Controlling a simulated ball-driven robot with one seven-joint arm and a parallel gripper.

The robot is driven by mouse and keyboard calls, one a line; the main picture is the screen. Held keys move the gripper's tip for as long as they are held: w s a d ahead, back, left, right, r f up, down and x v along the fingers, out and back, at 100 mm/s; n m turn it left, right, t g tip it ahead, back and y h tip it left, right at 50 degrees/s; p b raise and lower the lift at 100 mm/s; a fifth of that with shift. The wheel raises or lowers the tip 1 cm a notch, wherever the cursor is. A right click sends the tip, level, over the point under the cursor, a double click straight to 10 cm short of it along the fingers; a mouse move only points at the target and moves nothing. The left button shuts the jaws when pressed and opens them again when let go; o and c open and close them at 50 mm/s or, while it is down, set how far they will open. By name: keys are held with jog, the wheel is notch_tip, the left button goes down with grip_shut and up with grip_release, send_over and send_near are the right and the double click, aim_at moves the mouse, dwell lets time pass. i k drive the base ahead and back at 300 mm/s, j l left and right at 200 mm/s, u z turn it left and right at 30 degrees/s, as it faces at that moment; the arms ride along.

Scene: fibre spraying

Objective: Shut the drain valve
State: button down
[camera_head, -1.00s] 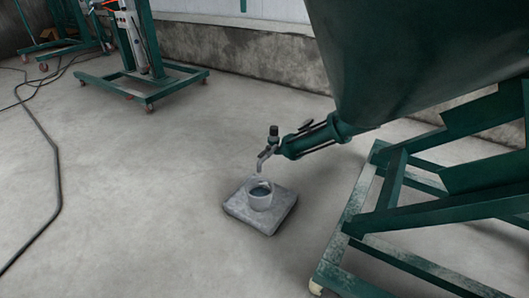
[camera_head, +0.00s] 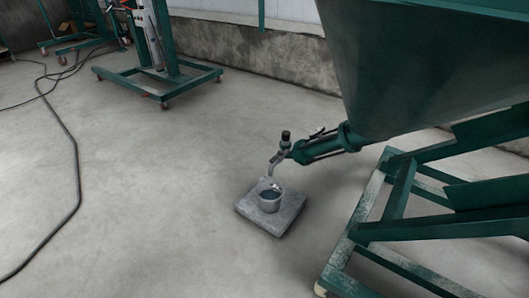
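The drain valve (camera_head: 283,145) is a small grey tap with a dark knob on top and a downturned spout. It sits at the end of a green pipe (camera_head: 322,146) that runs out from the bottom of a large green hopper (camera_head: 410,65). A small clear or grey cup (camera_head: 270,197) with dark liquid in it stands under the spout on a square grey slab (camera_head: 287,217). Whether liquid is flowing from the spout is too small to tell. My gripper is not in view.
The hopper's green frame (camera_head: 375,215) fills the right side. A green wheeled stand (camera_head: 165,85) is at the upper left, by a low wall (camera_head: 245,50). A black cable (camera_head: 75,165) lies on the left floor. The concrete floor between is clear.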

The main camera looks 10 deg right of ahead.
aim_at(280, 152)
jog(key=i+j, duration=0.45)
jog(key=i+j+z, duration=0.15)
jog(key=i+j, duration=0.75)
jog(key=i+j+z, duration=0.15)
jog(key=i+j, duration=0.75)
jog(key=j, duration=0.15)
jog(key=i+j+z, duration=0.15)
jog(key=i+j, duration=0.3)
jog(key=j, duration=0.05)
